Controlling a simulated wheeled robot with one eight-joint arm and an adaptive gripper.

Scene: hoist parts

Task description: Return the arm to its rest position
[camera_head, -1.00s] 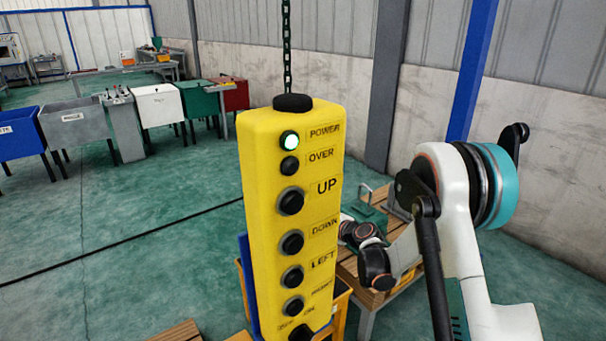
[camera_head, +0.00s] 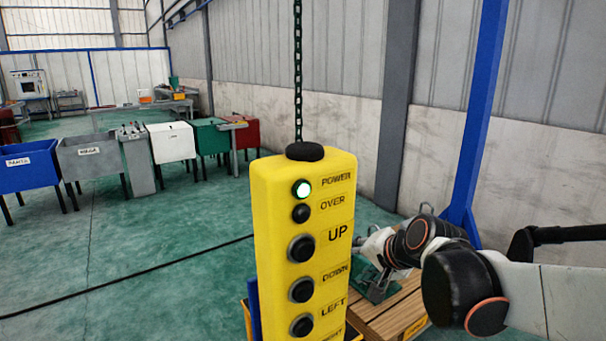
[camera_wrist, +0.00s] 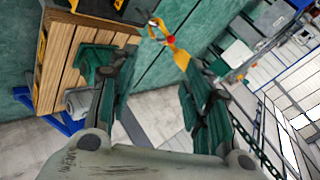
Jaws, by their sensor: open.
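My arm (camera_head: 465,285) comes in from the right edge of the head view, passing to the right of the yellow pendant. Its far end is over the wooden-topped table; the fingers are not clear there. The tall yellow control pendant (camera_head: 268,230) hangs on a dark chain (camera_head: 298,70). Its POWER light (camera_head: 302,189) glows greenish white. The arm looks apart from the pendant. The pendant's lower end is cut off by the frame.
A blue post (camera_head: 483,110) and grey wall (camera_head: 350,140) stand behind. Blue (camera_head: 28,168), grey and white (camera_head: 172,142) bins line the back left. The wrist view shows a yellow-and-red piece (camera_wrist: 171,42).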

